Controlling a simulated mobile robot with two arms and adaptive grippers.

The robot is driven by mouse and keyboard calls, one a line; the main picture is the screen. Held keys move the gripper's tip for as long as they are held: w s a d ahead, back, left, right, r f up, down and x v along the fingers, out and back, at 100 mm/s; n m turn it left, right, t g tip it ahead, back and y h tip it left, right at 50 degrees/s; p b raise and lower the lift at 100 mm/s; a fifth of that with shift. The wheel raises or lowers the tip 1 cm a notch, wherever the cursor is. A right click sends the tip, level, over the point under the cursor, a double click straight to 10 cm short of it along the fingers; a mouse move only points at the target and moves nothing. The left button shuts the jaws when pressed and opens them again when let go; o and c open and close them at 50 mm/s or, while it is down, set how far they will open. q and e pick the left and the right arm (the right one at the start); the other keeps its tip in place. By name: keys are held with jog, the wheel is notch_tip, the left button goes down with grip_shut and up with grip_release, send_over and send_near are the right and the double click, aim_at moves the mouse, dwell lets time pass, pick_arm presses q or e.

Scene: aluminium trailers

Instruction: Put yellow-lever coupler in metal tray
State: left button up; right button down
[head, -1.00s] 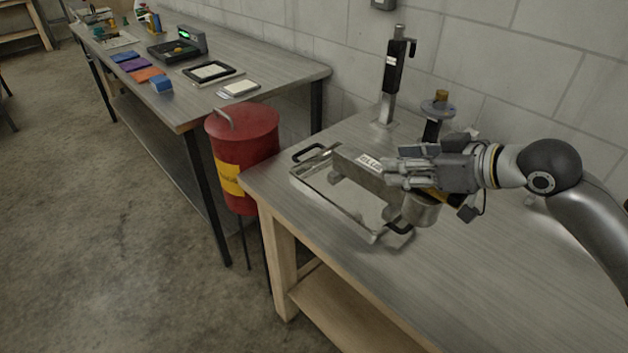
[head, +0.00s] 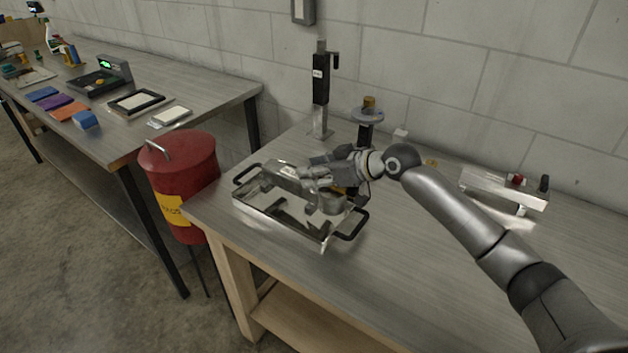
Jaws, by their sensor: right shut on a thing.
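The coupler (head: 328,204) is a grey metal piece with a long body and a rounded cup end. Its yellow lever is mostly hidden by my right gripper (head: 308,176). That gripper is shut on the coupler's body, coming in from the right. The metal tray (head: 275,222) is shiny and shallow with black handles at its two ends, on the near left part of the workbench. The coupler is over the tray's inside; I cannot tell whether it touches the tray floor. My left gripper is out of view.
A black jack stand (head: 320,85) and a round-plated post (head: 366,118) stand behind the tray on the bench (head: 420,270). A light bar with a red part (head: 505,188) lies at the right. A red bin (head: 180,165) stands left of the bench, beside another table.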

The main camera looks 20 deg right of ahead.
jog(key=shift+w+f, duration=0.15)
jog(key=shift+w, duration=0.2)
notch_tip(320, 180, down, 3)
jog(key=shift+w+r+p, duration=0.1)
jog(key=shift+w+p, duration=0.05)
jog(key=shift+p, duration=0.45)
jog(key=shift+f, duration=0.3)
jog(key=shift+f, duration=0.2)
jog(key=c, duration=0.9)
grip_release()
